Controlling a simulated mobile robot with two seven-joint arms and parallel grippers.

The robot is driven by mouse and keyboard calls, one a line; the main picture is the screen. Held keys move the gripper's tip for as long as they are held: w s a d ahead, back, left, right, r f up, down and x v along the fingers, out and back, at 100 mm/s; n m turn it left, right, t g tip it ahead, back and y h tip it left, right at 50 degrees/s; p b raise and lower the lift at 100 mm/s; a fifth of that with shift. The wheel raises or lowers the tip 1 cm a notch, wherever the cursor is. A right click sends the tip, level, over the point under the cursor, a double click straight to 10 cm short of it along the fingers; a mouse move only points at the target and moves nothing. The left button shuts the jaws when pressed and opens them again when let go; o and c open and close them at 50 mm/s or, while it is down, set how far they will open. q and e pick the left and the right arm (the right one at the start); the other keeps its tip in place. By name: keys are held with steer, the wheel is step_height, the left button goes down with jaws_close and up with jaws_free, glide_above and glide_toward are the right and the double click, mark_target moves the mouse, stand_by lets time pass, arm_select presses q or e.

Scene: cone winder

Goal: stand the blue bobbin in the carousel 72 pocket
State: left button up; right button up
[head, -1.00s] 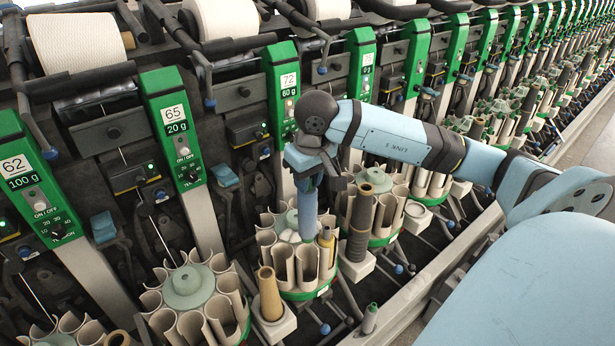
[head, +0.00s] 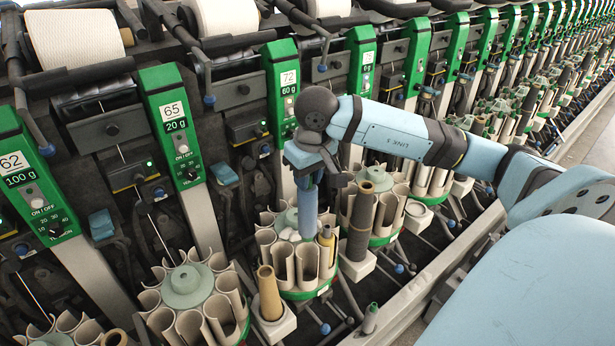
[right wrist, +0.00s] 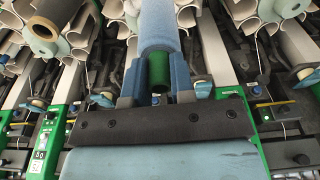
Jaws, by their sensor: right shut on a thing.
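My right gripper (head: 308,182) is shut on the upper end of the blue bobbin (head: 308,214), which hangs about upright. In the right wrist view, the gripper (right wrist: 158,92) grips the blue bobbin (right wrist: 160,32) near its green end (right wrist: 158,75). The carousel 72 (head: 308,294) stands below the panel marked 72 (head: 289,79), with cream pockets and a green base. The bobbin's lower end is at the carousel's pockets, in front of its pale green hub. I cannot tell how deep it sits in a pocket. My left gripper is out of view.
A tan bobbin stands in the carousel's right side (head: 326,238). A tan cone (head: 269,293) and a dark bobbin (head: 360,224) stand on pegs beside it. Carousel 65 (head: 188,286) is to the left.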

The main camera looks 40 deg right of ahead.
steer(key=shift+f, duration=0.1)
steer(key=b, duration=0.5)
glide_above(307, 223)
steer(key=w+d, duration=0.2)
steer(key=shift+s+a+f, duration=0.1)
steer(key=shift+f, duration=1)
steer(key=shift+s+a+f, duration=0.1)
steer(key=shift+f, duration=1.05)
steer(key=shift+f+b, duration=0.65)
steer(key=shift+f, duration=0.1)
steer(key=shift+f+b, duration=1.6)
steer(key=shift+f+b, duration=2.15)
steer(key=shift+f, duration=0.2)
